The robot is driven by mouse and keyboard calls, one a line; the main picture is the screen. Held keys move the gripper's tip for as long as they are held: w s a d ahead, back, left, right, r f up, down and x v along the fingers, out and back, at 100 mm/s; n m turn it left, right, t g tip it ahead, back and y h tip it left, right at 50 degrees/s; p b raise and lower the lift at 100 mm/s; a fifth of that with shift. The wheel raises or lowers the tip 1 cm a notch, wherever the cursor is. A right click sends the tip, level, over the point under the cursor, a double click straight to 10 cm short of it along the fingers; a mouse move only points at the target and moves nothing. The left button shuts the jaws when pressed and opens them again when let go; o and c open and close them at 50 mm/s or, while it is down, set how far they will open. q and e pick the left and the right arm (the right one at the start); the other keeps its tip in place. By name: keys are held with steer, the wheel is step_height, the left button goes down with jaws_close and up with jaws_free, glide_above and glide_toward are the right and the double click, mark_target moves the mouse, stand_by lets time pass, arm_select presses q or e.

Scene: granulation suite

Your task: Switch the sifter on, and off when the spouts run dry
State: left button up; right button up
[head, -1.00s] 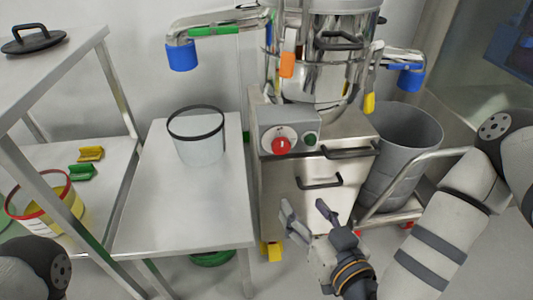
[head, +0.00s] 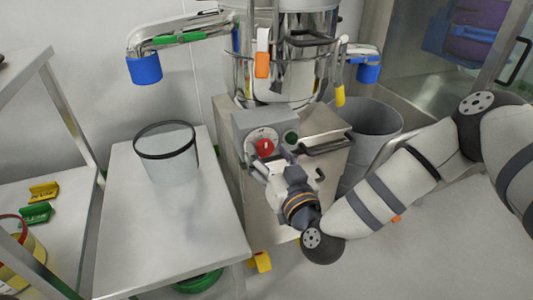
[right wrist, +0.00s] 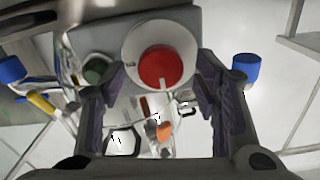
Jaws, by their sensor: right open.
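The sifter (head: 292,70) is a steel drum on a cabinet. Its control box (head: 270,125) carries a red rotary knob (head: 264,147) with a white mark and a green button (head: 291,138). My right gripper (head: 268,163) is open just in front of the box. In the right wrist view the red knob (right wrist: 160,67) lies between the spread fingers and a little beyond them; contact cannot be told. The left spout (head: 144,70) has a blue end near a clear bucket (head: 170,165). The right spout (head: 368,72) is near a grey bin (head: 372,128). No flow is visible.
A steel table (head: 165,230) carries the clear bucket. A shelf at left holds yellow (head: 43,191) and green (head: 36,213) clips. Open floor lies at front right.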

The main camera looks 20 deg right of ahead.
steer(key=shift+w, duration=0.7)
steer(key=c, duration=1.1)
steer(key=shift+c, duration=0.2)
steer(key=m+p, duration=0.1)
steer(key=m, duration=0.3)
steer(key=shift+m, duration=0.3)
steer(key=m, duration=0.4)
steer(key=shift+m, duration=0.3)
steer(key=m, duration=0.4)
steer(key=shift+f, duration=0.1)
steer(key=shift+m+b, duration=0.5)
steer(key=shift+m, duration=1.8)
